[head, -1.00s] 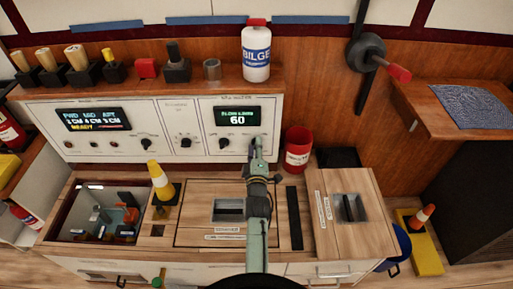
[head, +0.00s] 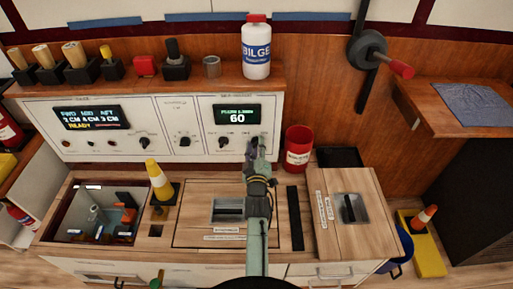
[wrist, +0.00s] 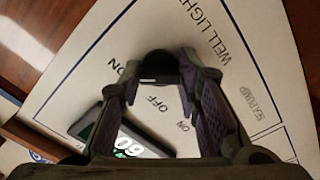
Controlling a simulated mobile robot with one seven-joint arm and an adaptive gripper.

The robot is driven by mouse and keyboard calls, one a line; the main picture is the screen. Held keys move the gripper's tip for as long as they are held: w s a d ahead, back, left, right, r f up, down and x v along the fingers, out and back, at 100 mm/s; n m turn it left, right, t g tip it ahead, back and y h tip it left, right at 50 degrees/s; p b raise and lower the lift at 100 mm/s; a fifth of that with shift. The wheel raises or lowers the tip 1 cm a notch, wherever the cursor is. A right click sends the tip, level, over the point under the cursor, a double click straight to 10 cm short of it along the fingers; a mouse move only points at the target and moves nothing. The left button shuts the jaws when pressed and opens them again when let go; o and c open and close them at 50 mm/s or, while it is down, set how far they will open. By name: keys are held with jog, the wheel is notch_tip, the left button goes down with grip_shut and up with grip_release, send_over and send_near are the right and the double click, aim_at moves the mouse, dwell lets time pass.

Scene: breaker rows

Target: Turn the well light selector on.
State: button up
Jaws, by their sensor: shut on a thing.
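The well light selector (wrist: 158,68) is a small dark knob at the right of the control panel (head: 80,145). In the wrist view the printed words WELL LIGHT stand near it, with ON on one side and OFF on another. My gripper (wrist: 160,80) is shut on this knob, with a finger on each side. In the head view my gripper (head: 255,146) reaches the panel below the display (head: 237,116) that reads 60, and hides the knob. Which way the knob points is hard to tell.
Another knob (head: 224,143) sits just left of my gripper, and one (head: 184,141) farther left. A red can (head: 298,150) stands close on the right. A white BILGE bottle (head: 256,50) stands on the shelf above. A yellow and white cone (head: 159,180) stands on the counter.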

jog(key=o, duration=1.1)
jog(key=s, duration=0.7)
jog(key=shift+s, duration=0.25)
jog(key=shift+r, duration=0.1)
